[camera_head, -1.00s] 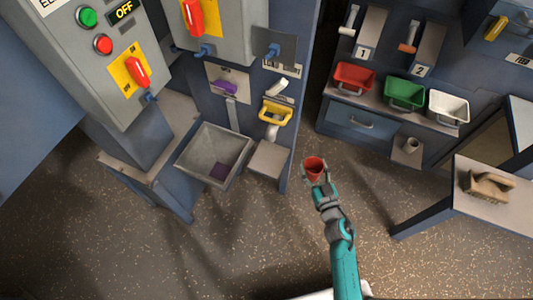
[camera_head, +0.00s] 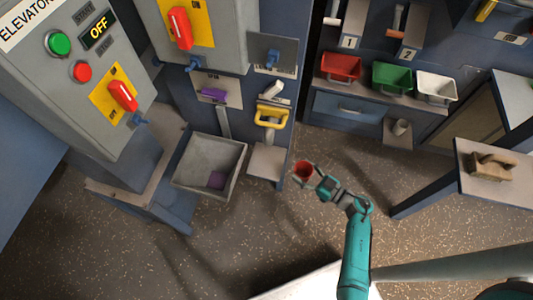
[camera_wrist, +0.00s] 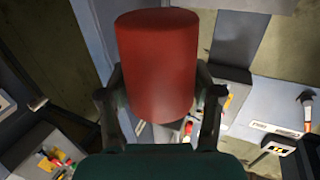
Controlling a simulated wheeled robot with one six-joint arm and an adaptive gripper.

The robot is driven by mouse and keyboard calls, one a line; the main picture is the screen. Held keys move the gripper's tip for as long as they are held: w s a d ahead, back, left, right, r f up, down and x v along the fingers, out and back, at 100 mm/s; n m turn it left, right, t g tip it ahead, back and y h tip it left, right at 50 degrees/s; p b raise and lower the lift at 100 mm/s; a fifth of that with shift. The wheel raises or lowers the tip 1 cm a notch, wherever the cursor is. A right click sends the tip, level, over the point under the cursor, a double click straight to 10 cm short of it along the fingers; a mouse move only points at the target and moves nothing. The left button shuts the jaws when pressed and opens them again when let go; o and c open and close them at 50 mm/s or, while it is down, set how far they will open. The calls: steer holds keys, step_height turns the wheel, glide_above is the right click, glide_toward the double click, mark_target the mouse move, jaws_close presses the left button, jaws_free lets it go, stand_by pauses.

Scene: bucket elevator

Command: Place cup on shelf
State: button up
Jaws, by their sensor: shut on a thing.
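A red cup (camera_head: 302,171) is held in my gripper (camera_head: 310,173), above the floor in the middle of the head view. In the wrist view the red cup (camera_wrist: 157,65) fills the upper middle, with the two dark fingers (camera_wrist: 160,100) on either side of it. A small grey shelf (camera_head: 267,161) juts out at the lower end of the blue panel, left of the cup and apart from it. Another small shelf (camera_head: 391,139) with a grey cylindrical thing on it is to the right. I cannot tell which shelf is the task's.
An open grey bin (camera_head: 181,178) with a purple block stands at left. Red (camera_head: 340,68), green (camera_head: 391,78) and white (camera_head: 436,87) bins line the ledge at upper right. A table (camera_head: 513,190) with a brown block is at right. Floor between is clear.

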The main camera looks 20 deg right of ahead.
steer(key=x, duration=1.5)
steer(key=shift+a+r, duration=0.1)
steer(key=shift+w+a+f, duration=0.1)
steer(key=shift+w+f, duration=0.05)
steer(key=shift+f, duration=1.65)
steer(key=shift+f, duration=0.15)
steer(key=o, duration=1.2)
steer(key=v, duration=1.2)
